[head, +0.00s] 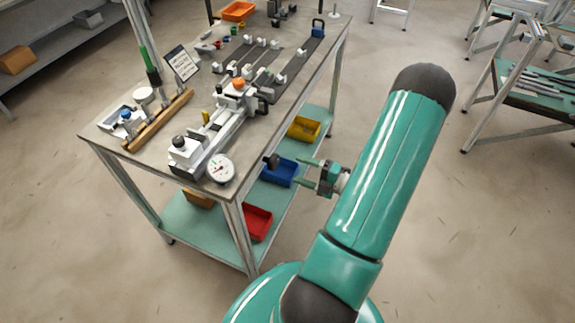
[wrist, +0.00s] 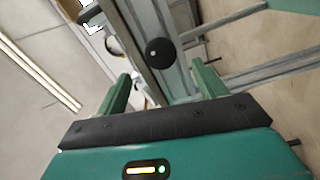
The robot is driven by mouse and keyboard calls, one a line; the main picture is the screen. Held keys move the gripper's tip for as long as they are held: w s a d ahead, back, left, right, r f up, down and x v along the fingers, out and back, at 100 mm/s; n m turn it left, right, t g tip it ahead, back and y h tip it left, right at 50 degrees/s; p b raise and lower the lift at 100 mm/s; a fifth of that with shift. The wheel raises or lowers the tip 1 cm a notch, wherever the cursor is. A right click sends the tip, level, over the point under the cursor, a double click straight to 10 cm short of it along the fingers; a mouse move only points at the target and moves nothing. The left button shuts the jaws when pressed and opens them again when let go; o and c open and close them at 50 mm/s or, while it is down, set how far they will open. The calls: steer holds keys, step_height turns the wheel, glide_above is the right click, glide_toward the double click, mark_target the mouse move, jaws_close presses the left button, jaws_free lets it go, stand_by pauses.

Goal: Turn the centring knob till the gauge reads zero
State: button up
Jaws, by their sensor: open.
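The dial gauge (head: 220,168), with a white round face, stands at the near corner of the bench, by the end of the grey jig (head: 218,135). Its reading is too small to tell. A black ball-shaped knob (head: 271,161) shows beside the bench's right edge, left of my gripper (head: 304,172). In the wrist view this black knob (wrist: 160,52) is beyond and between the two green fingers of my gripper (wrist: 163,85). The fingers are open, empty and apart from the knob. Another dark knob (head: 180,141) tops the jig's near end block. Which knob does the centring I cannot tell.
The bench (head: 110,137) also bears a wooden bar (head: 160,122), a sign (head: 182,63) and an orange tray (head: 238,11). Blue (head: 279,172), red (head: 257,222) and yellow (head: 304,129) bins sit on its lower shelf.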

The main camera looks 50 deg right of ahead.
steer(key=v, duration=0.6)
steer(key=shift+a, duration=0.1)
stand_by(0.3)
steer(key=w+a+r+n+g+y, duration=0.2)
steer(key=w+a+r+n+g, duration=0.2)
steer(key=a+r+n+g, duration=0.55)
steer(key=w+a+r+n+g+y, duration=0.1)
steer(key=w+a+r+n+g, duration=0.3)
steer(key=a+n, duration=0.9)
steer(key=s+a+r+n+t+h, duration=0.1)
steer(key=a+r+n+h, duration=0.3)
steer(key=r+n, duration=0.4)
steer(key=s+a+r+n+t+h, duration=0.1)
steer(key=s+a+r+n+h, duration=0.2)
steer(key=n, duration=1.8)
step_height(320, 180, up, 5)
steer(key=a+h, duration=0.2)
steer(key=a, duration=0.1)
steer(key=shift+s, duration=0.25)
steer(key=shift+f+n, duration=0.15)
steer(key=shift+n, duration=0.1)
